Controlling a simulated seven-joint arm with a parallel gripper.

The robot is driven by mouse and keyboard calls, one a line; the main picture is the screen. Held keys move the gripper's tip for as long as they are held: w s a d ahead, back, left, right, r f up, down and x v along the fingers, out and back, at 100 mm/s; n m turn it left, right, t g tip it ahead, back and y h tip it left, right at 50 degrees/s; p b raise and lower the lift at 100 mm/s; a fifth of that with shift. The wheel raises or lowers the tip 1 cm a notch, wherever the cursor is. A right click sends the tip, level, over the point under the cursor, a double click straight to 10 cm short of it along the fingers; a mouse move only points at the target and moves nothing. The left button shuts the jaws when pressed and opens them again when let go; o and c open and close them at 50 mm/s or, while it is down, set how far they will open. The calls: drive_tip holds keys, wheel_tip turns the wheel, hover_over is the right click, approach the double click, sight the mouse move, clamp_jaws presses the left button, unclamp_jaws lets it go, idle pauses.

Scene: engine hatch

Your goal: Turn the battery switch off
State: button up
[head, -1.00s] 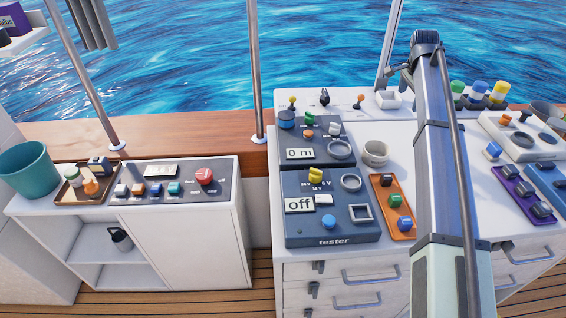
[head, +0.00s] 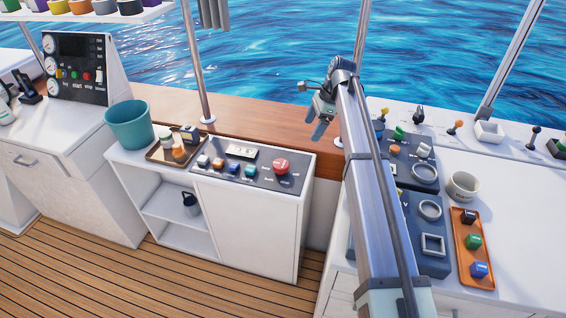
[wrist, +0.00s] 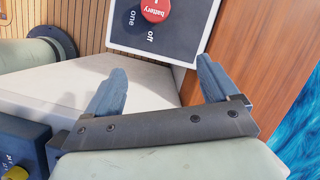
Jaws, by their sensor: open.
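The battery switch is a red round knob (head: 281,167) at the right end of the dark panel (head: 226,173) on the low white cabinet. In the wrist view the red knob (wrist: 155,9) shows at the top edge, cut off, with the words "battery", "off" and "one" around it. My gripper (head: 318,122) is to the right of the switch in the head view, raised and apart from it. In the wrist view its two blue-grey fingers (wrist: 161,76) are spread with nothing between them.
A teal bucket (head: 129,125) and a brown tray (head: 157,154) with small items stand left of the panel. The dark tester box (head: 432,262) and an orange tray (head: 463,252) sit on the white counter to the right. A metal post (head: 192,60) rises behind the cabinet.

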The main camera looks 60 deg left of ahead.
approach(282, 164)
drive_tip(key=shift+m+g, duration=0.3)
drive_tip(key=x, duration=0.9)
drive_tip(key=shift+w+a+f, duration=0.1)
drive_tip(key=shift+w+f, duration=0.05)
drive_tip(key=shift+w, duration=0.05)
drive_tip(key=shift+c, duration=0.3)
drive_tip(key=c, duration=1)
